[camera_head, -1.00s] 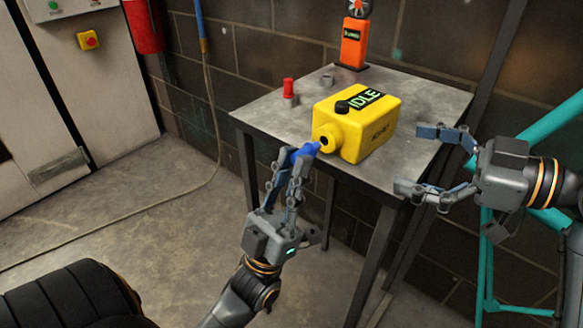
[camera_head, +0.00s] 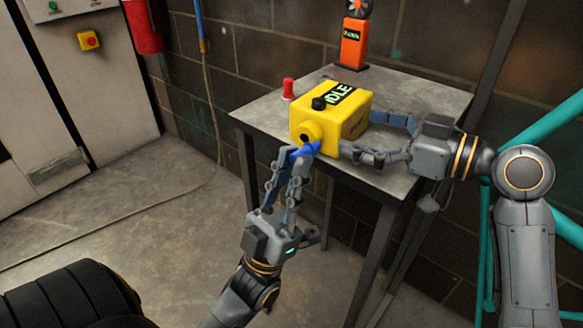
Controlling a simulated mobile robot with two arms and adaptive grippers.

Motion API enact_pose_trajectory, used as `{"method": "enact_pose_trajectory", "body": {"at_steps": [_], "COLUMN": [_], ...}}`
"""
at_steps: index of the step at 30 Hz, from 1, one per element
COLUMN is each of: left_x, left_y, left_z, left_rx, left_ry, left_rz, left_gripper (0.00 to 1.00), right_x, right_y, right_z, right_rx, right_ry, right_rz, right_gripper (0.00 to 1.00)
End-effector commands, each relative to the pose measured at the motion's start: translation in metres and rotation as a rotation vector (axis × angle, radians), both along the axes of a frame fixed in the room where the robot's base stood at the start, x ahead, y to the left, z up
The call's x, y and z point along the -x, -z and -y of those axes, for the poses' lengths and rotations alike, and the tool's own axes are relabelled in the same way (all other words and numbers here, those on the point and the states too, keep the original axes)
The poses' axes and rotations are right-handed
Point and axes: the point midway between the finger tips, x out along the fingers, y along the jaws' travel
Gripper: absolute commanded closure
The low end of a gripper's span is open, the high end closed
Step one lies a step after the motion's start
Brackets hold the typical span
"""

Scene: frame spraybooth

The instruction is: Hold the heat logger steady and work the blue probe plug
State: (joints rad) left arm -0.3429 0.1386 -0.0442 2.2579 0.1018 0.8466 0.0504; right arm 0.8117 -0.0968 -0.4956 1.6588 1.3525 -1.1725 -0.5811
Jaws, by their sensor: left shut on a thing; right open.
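The yellow heat logger (camera_head: 343,112) sits on the grey metal table, with an "IDLE" display and a black knob on top. Its round yellow socket (camera_head: 306,135) with a dark hole faces the front left. My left gripper (camera_head: 298,158) is shut on the blue probe plug (camera_head: 306,151), just in front of and below the socket's hole. Whether plug and socket housing touch, I cannot tell. My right gripper (camera_head: 362,136) is open, its fingers at the logger's right end, one on the far side and one at the near side.
A red cylinder (camera_head: 288,88) stands at the table's back left. An orange device (camera_head: 354,42) with a fan stands at the back. The table top (camera_head: 425,98) is clear at the right back. A teal frame (camera_head: 545,125) stands to the right.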

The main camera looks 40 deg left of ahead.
Motion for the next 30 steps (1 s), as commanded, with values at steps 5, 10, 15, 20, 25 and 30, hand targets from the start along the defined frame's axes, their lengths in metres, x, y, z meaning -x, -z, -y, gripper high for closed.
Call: {"method": "enact_pose_trajectory", "body": {"at_steps": [5,10,15,20,25,30], "left_x": [-0.0001,-0.0001,-0.0001,0.0,0.0,0.0], "left_y": [0.0,0.0,0.0,0.0,0.0,0.0], "left_z": [0.0001,0.0001,0.0001,0.0,0.0,0.0], "left_rx": [0.0,0.0,0.0,0.0,0.0,0.0], "left_ry": [0.0,0.0,0.0,0.0,0.0,0.0], "left_rz": [0.0,0.0,0.0,0.0,0.0,0.0], "left_gripper": [1.0,1.0,1.0,1.0,1.0,1.0], "right_x": [0.0002,0.0001,0.0002,0.0003,0.0003,0.0002], "right_y": [0.0005,0.0007,0.0006,0.0007,0.0008,0.0007], "right_z": [-0.007,-0.0076,-0.0074,-0.0073,-0.0072,-0.0071], "right_rx": [0.0,0.0,0.0,0.0,0.0,0.0], "right_ry": [0.0,0.0,0.0,-0.001,-0.001,0.0], "right_rz": [0.001,0.001,0.001,0.0,0.0,0.001], "right_gripper": [0.0,0.0,0.16,0.49,0.84,1.0]}}
